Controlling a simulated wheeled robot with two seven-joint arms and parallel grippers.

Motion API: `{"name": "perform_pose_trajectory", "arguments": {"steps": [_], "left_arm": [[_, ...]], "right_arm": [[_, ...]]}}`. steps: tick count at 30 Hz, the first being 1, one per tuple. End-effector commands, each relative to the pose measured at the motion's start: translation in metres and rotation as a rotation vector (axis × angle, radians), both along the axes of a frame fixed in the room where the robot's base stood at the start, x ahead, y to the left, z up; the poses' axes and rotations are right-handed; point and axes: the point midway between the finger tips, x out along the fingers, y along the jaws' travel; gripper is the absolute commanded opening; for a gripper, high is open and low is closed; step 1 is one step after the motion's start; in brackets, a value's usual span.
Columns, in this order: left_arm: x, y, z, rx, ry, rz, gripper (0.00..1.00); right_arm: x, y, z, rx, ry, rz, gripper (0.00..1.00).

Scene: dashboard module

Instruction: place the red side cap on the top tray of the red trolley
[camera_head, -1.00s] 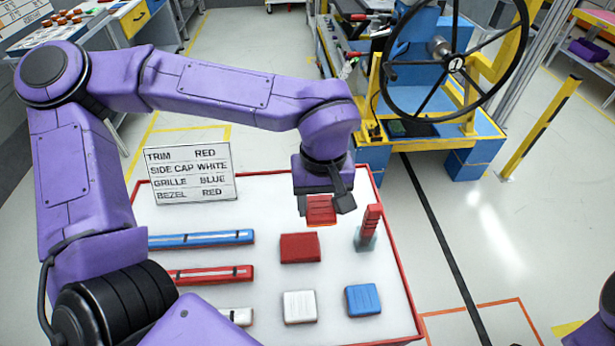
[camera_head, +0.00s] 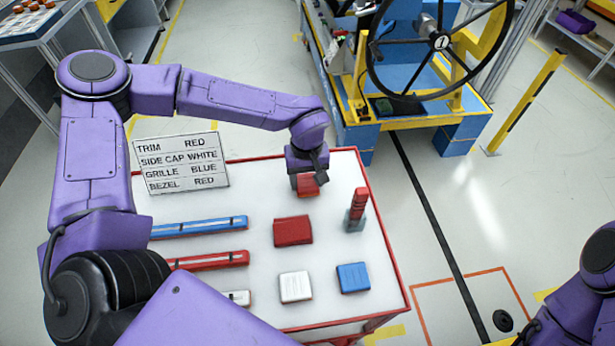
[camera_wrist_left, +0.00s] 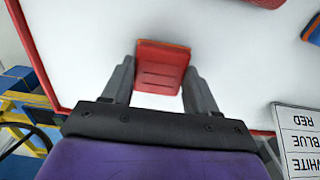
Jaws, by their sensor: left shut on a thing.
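The red side cap (camera_head: 308,186), a small slotted block, is between the fingers of my left gripper (camera_head: 310,179) over the far part of the trolley's white top tray. In the left wrist view the cap (camera_wrist_left: 162,68) sits between the two fingertips (camera_wrist_left: 160,80), which close on its sides. I cannot tell whether its underside touches the tray. The red trolley (camera_head: 390,262) has a red rim around the white top. Part of my right arm shows at the lower right; its gripper is not in view.
On the tray are a red block (camera_head: 293,230), an upright red piece on a grey base (camera_head: 357,208), white (camera_head: 295,286) and blue (camera_head: 353,277) blocks, and blue (camera_head: 200,227) and red (camera_head: 208,260) bars. A lettered sign (camera_head: 182,164) stands at the back left.

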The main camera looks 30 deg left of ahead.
Motion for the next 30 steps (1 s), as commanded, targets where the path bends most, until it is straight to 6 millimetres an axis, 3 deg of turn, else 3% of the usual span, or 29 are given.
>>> {"name": "perform_pose_trajectory", "arguments": {"steps": [6,7,9,20,30], "left_arm": [[0.000,0.000,-0.003,0.000,0.000,0.000,0.29],[0.000,0.000,-0.003,0.000,0.000,0.000,0.68],[0.000,0.000,-0.003,0.000,0.000,0.000,0.84],[0.001,0.000,0.006,0.000,-0.003,0.002,0.84],[0.001,0.000,0.088,-0.001,-0.004,0.001,0.84]], "right_arm": [[0.000,0.000,0.001,0.000,0.000,0.000,0.43],[0.000,0.000,0.000,0.000,0.000,0.000,0.43],[0.000,0.000,0.000,0.000,0.000,0.000,0.43],[0.000,0.000,-0.001,0.000,0.000,0.000,0.43],[0.000,0.000,-0.008,0.000,0.000,0.000,0.43]]}}
